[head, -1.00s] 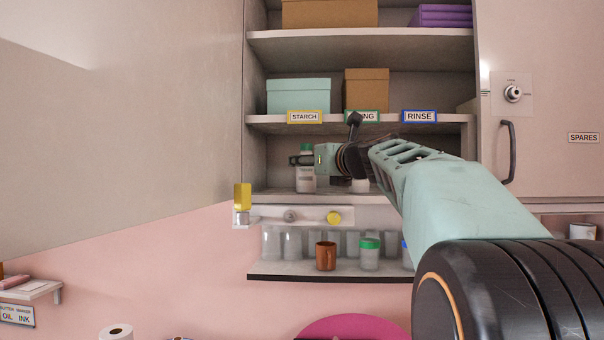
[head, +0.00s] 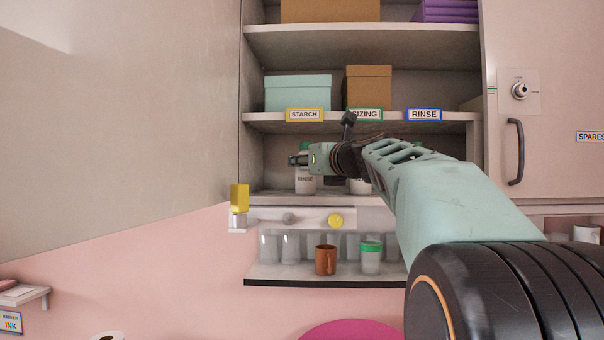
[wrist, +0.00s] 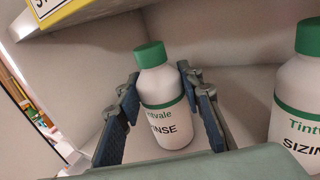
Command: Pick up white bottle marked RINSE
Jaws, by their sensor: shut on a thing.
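The white bottle marked RINSE (wrist: 165,108) has a green cap and green bands, and its label reads "INSE" in the wrist view, with the first letter cut off. In the head view the bottle (head: 305,184) is at the left of the cabinet bay, under the STARCH sign; the gripper hides its upper part. My gripper (wrist: 158,78) has one finger on each side of the bottle and is shut on it. In the head view my gripper (head: 299,160) reaches in from the right. The bottle looks upright; I cannot tell whether its base touches the shelf.
A similar white bottle marked SIZING (wrist: 298,105) stands close on the right. The shelf with the signs (head: 385,127) is just above my gripper. The cabinet's left side wall is near. A brown cup (head: 325,260) and a green-lidded jar (head: 370,257) stand on the lower shelf.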

